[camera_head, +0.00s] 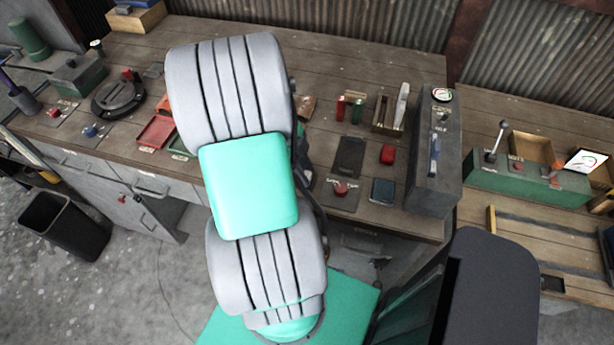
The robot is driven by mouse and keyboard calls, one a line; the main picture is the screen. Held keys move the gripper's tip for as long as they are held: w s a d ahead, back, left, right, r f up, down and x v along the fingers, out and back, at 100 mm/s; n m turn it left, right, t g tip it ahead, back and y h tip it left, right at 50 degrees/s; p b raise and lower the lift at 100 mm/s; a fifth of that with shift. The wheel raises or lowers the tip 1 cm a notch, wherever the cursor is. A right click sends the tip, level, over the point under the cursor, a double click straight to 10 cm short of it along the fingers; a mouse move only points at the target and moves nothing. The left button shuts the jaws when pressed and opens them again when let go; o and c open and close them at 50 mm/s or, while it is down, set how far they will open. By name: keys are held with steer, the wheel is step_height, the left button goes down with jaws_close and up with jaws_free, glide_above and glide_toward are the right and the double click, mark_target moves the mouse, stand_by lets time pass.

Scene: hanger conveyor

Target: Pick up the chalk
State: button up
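I cannot pick out the chalk for sure. A pale, narrow upright piece (402,104) stands at a small wooden box (381,127) on the workbench, right of my arm; it is too small to tell whether it is chalk. My grey and turquoise arm covers the middle of the view and hides part of the bench behind it. My gripper is not visible; any part of it near the bench is hidden behind the arm.
The wooden workbench (340,72) holds a red block (387,154), a dark blue block (382,191), a red button panel (340,190) and a tall grey control box (433,150). Red trays (156,132) lie left of my arm. A black bin (62,226) stands on the floor.

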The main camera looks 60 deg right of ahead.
jaws_close()
steer(key=shift+r, duration=0.1)
